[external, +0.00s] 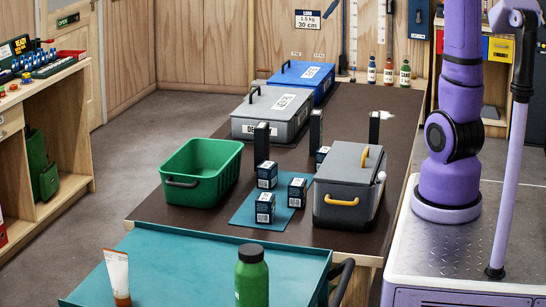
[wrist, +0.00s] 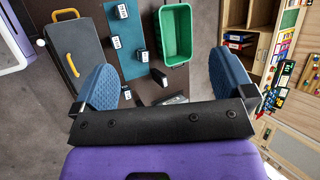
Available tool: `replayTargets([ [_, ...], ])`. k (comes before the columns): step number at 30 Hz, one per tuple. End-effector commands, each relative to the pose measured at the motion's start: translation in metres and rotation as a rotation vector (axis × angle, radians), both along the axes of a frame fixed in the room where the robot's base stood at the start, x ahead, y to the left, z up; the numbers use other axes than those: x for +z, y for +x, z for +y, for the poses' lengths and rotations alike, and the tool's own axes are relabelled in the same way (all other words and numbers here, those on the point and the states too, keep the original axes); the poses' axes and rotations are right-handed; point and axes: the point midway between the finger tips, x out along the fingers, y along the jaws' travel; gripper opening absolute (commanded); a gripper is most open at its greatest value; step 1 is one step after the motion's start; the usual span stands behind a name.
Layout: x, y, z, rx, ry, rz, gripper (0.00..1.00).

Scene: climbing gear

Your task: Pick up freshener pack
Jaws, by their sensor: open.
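Several small dark boxes with white labels are likely the freshener packs; the print is too small to read. Three stand on or at the teal mat (external: 241,214): a rear box (external: 267,174), a front box (external: 265,207) and a right box (external: 297,192). Another box (external: 321,155) is partly hidden behind the grey cooler. In the wrist view, labelled boxes (wrist: 116,42) lie beyond my gripper (wrist: 166,84). Its two blue pads are wide apart with nothing between them. My gripper is outside the external view.
A green bin (external: 203,172) stands left of the mat, the grey cooler (external: 341,192) with yellow handles right. Dark upright blocks (external: 262,142) stand behind. Grey (external: 270,115) and blue (external: 302,82) cases sit at the table's far end. A teal cart (external: 190,270) is in front.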

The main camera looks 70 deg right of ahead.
Motion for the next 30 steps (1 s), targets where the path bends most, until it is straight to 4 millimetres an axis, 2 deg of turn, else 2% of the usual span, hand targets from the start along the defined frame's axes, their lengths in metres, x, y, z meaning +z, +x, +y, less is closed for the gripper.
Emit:
replayTargets([
  [1, -0.002, 0.006, -0.026, -0.07, 0.06, 0.001, 1.0],
  [5, -0.003, 0.016, -0.089, -0.236, 0.221, -0.014, 1.0],
  [11, -0.008, 0.008, -0.195, -0.48, 0.476, -0.065, 1.0],
  [16, -0.016, -0.024, -0.291, -0.668, 0.698, -0.138, 1.0],
  [18, -0.02, -0.044, -0.33, -0.738, 0.788, -0.177, 1.0],
  [21, -0.025, -0.074, -0.376, -0.816, 0.902, -0.231, 1.0],
  [24, -0.029, -0.1, -0.409, -0.87, 0.984, -0.277, 1.0],
  [30, -0.037, -0.145, -0.455, -0.941, 1.105, -0.353, 1.0],
])
